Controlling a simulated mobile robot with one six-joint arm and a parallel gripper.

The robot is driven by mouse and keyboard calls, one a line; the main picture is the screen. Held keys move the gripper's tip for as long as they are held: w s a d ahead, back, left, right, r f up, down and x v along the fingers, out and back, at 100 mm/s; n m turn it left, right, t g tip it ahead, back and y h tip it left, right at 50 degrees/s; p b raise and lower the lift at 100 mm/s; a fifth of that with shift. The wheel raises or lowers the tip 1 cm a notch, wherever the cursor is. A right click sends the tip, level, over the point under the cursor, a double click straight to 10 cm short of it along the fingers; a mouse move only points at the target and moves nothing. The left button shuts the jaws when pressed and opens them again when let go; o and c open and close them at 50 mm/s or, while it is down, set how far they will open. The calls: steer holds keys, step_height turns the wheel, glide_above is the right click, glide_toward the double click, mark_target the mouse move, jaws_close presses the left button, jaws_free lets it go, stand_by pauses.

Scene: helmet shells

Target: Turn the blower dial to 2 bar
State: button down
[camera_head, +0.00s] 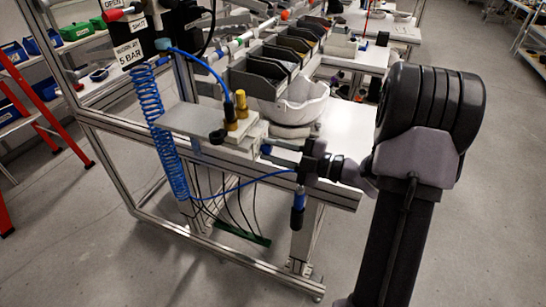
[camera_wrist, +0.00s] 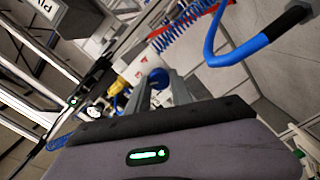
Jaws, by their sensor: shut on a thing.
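The blower dial is a small round blue knob (camera_head: 266,149) on the front side of the grey unit (camera_head: 215,128) at the bench's near corner. In the wrist view the blue knob (camera_wrist: 158,77) sits between my two grey fingers. My gripper (camera_head: 274,149) reaches in from the right and is shut on the knob. It also shows in the wrist view (camera_wrist: 160,84). A round pale-faced gauge (camera_wrist: 95,112) shows left of the fingers in the wrist view.
Yellow fittings (camera_head: 241,104) and a blue hose (camera_head: 205,67) stand on top of the unit. A coiled blue hose (camera_head: 150,105) hangs at its left. A sign (camera_head: 130,54) reads "5 BAR". A white helmet shell (camera_head: 298,103) and grey bins (camera_head: 262,78) are behind.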

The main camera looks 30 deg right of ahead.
steer(key=n+b, duration=0.1)
steer(key=n, duration=0.1)
steer(key=n+b, duration=0.1)
steer(key=b, duration=0.1)
steer(key=shift+f+n+b, duration=0.3)
steer(key=shift+n, duration=0.1)
steer(key=shift+r+n+b, duration=0.1)
steer(key=shift+n+b, duration=0.7)
steer(key=shift+n, duration=0.1)
steer(key=c, duration=1.1)
jaws_free()
steer(key=shift+r, duration=0.1)
steer(key=shift+c, duration=0.2)
steer(key=p+v, duration=0.4)
steer(key=v, duration=1.3)
steer(key=shift+s+p, duration=0.2)
steer(key=shift+p, duration=0.15)
